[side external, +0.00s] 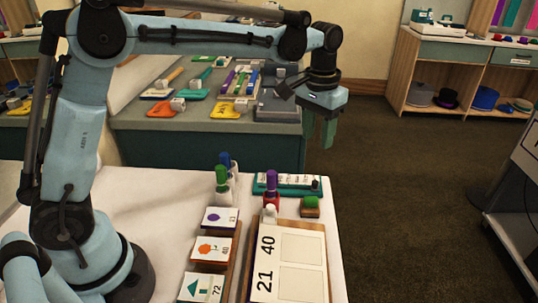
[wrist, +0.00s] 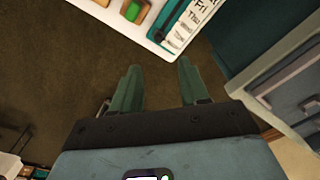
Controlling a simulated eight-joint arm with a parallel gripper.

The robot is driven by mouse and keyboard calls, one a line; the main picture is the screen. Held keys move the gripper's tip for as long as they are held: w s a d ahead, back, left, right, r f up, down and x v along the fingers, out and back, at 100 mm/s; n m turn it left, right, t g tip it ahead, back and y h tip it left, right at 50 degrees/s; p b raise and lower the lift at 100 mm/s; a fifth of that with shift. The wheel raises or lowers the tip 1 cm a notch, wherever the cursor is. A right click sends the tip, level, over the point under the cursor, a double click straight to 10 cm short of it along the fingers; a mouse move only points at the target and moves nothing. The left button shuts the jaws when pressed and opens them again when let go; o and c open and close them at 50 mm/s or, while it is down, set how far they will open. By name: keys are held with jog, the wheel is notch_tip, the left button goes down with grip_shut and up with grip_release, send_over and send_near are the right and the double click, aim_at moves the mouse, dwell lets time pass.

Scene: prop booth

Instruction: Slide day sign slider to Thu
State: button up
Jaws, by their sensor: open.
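The day sign (side external: 262,187) is a long teal board with a white label strip, lying at the far edge of the white table. In the wrist view the day sign (wrist: 169,10) is at the top, cut off by the frame, with "Fri" and "Thu" readable on its strip. A small dark slider knob (side external: 315,184) is near its right end; it also shows in the wrist view (wrist: 160,34) on the teal edge. My gripper (side external: 319,140) is open and empty, pointing down above and beyond the sign. Its green fingers are apart in the wrist view (wrist: 158,68).
A block with a green top (side external: 310,205) and a purple-topped red marker (side external: 271,187) stand close to the sign. Green and blue markers (side external: 222,178), picture cards (side external: 213,250) and a number board (side external: 303,248) share the white table. A grey-green counter (side external: 205,145) stands behind.

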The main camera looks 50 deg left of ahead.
aim_at(316, 181)
jog(key=f, duration=1.3)
jog(key=shift+w+d, duration=0.2)
jog(key=shift+w, duration=0.2)
grip_shut()
